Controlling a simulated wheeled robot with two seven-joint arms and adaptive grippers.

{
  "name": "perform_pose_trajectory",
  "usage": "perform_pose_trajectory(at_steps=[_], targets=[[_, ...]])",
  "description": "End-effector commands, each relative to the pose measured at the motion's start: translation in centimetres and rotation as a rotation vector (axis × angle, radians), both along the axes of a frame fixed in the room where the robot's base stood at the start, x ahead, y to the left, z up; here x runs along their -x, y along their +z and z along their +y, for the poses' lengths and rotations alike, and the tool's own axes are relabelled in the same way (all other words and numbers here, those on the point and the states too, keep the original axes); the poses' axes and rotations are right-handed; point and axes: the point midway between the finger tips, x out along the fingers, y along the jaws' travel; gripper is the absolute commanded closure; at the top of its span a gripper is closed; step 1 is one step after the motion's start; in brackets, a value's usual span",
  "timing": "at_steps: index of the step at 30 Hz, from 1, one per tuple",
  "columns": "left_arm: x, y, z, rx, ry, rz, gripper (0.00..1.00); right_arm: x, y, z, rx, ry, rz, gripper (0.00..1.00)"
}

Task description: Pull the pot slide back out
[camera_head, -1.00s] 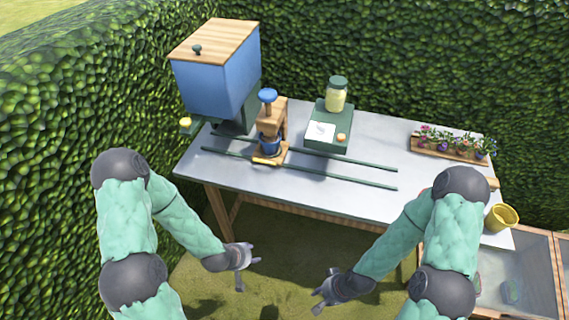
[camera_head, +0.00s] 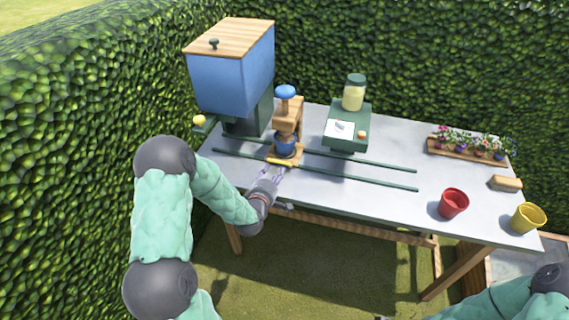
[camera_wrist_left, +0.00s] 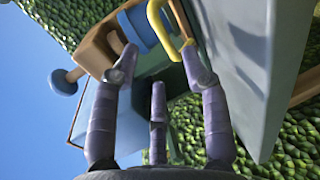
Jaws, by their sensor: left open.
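The pot slide (camera_head: 296,158) is a small wooden carriage with a yellow handle (camera_wrist_left: 158,22) at its front. It sits between two green rails (camera_head: 370,180) under the wooden press (camera_head: 289,112) with a blue knob. A blue pot (camera_head: 286,144) stands on the slide. My left gripper (camera_head: 276,174) is open at the table's front side, just in front of the handle. In the left wrist view the handle shows ahead, near the open fingertips (camera_wrist_left: 160,68); I cannot tell whether they touch it. My right arm shows at the lower right, its gripper out of frame.
A blue hopper (camera_head: 232,75) with a wooden lid stands left of the press. A green box (camera_head: 347,138) with a jar (camera_head: 354,93) stands to the right. A red pot (camera_head: 453,203), a yellow pot (camera_head: 528,217) and a flower tray (camera_head: 455,153) are at the right.

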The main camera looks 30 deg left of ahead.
Motion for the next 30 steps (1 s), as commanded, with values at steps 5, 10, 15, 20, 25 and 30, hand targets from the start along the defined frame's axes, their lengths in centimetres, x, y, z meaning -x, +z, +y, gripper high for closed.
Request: perform_pose_trajectory(at_steps=[5,10,15,20,25,30], targets=[[-3.2,-1.0,0.7,0.0,-0.002,0.001,0.54,0.0,-1.0,0.0,0.0,0.0,0.0,0.68],[-5.8,-1.5,1.3,0.0,-0.002,0.001,0.54,0.0,-1.6,0.0,0.0,0.0,0.0,0.68],[-7.4,-1.8,1.7,0.0,-0.002,0.002,0.54,0.0,-2.0,0.0,0.0,0.0,0.0,0.68],[-8.0,-1.8,1.9,0.0,-0.001,0.002,0.54,0.0,-2.1,0.0,0.0,0.0,0.0,0.68],[-8.1,-1.8,1.9,0.0,-0.001,0.003,0.54,0.0,-2.0,0.0,0.0,0.0,0.0,0.68],[-8.0,-1.8,1.9,0.0,-0.001,0.003,0.79,0.0,-2.0,0.0,0.0,0.0,0.0,0.68]])
